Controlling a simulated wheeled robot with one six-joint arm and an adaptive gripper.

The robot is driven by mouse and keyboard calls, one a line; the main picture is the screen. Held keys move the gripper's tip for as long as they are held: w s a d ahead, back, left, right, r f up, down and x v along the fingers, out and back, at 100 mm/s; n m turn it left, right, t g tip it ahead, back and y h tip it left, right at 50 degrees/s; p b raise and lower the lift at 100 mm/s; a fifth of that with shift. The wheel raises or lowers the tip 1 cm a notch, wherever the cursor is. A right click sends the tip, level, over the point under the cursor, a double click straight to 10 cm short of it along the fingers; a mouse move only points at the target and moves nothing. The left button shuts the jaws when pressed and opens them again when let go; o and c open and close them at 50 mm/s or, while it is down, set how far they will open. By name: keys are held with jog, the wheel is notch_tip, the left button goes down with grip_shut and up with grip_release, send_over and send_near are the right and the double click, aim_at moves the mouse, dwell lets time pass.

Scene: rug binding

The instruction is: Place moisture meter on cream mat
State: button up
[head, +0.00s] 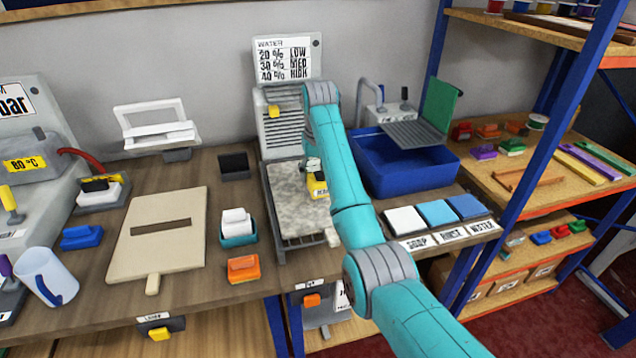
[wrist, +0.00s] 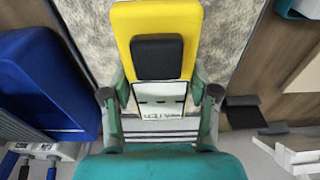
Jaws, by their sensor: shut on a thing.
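The moisture meter (wrist: 160,20) is yellow with a black pad and a pale label panel. My gripper (wrist: 163,92) is shut on its near end, with one finger on each side. In the head view the meter (head: 317,186) shows as a small yellow and black block beside my arm, over the right part of the mat. A mottled pale cream-grey mat (head: 290,205) lies on a grey metal rack in the middle of the bench. The mat (wrist: 230,25) also shows around the meter in the wrist view. I cannot tell whether the meter touches it.
A blue basin (head: 405,170) stands right of the rack. White, light blue and dark blue pads (head: 437,212) lie in front of it. A cream board with a slot (head: 155,255), a teal tub (head: 238,235) and an orange block (head: 243,268) are to the left. A sign (head: 287,60) stands behind.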

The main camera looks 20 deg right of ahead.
jog(key=shift+a+f, duration=0.1)
jog(key=shift+f, duration=1.7)
jog(key=shift+f, duration=0.15)
jog(key=o, duration=1.3)
jog(key=shift+o, duration=0.2)
